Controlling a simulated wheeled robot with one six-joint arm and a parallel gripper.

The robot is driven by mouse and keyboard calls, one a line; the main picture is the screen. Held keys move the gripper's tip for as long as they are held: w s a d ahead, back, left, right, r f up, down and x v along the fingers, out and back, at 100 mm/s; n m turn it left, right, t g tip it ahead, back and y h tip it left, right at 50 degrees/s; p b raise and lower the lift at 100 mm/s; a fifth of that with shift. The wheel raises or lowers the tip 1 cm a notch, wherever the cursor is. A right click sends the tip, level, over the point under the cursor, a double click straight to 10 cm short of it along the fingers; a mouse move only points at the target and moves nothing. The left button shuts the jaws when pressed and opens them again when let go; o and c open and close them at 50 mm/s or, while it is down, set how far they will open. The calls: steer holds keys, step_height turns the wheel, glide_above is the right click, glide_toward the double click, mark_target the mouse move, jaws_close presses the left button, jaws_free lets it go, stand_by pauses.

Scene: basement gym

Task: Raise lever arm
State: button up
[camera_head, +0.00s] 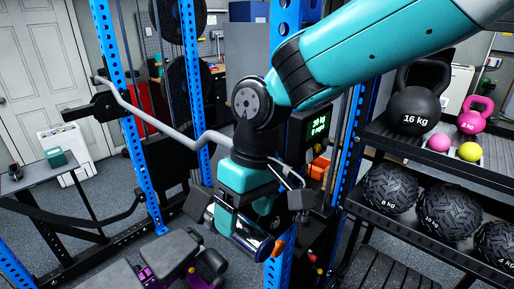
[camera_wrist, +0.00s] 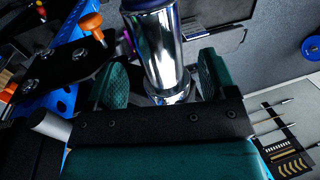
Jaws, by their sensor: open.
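A chrome cylinder (camera_wrist: 158,52), which looks like the lever arm's handle, stands between my gripper's green finger pads in the wrist view. It also shows under my gripper (camera_head: 243,222) in the head view (camera_head: 240,241). My gripper (camera_wrist: 160,86) is open, with one pad on each side of the cylinder. A dark gap shows at the left pad; whether the right pad touches is unclear. A black plate with an orange knob (camera_wrist: 90,22) lies left of the cylinder. My wrist hides much of the lever arm in the head view.
Blue rack uprights (camera_head: 126,107) stand close on both sides, with a bent bar (camera_head: 160,125) across the left. A bench pad (camera_head: 161,255) lies low at the left. A shelf (camera_head: 440,163) with kettlebells and medicine balls is at the right.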

steer(key=v, duration=1.3)
steer(key=shift+r, duration=0.1)
steer(key=s+d+f+t+y+b, duration=0.1)
steer(key=s+d+f+b, duration=0.5)
steer(key=f, duration=0.4)
steer(key=s+d+f+m+y+b, duration=0.1)
steer(key=s+d+f+b, duration=0.4)
steer(key=s+f, duration=0.3)
step_height(320, 180, down, 2)
steer(key=shift+d+f+m+t+b, duration=0.2)
steer(key=shift+d+m+t+b, duration=0.15)
steer(key=shift+d, duration=0.2)
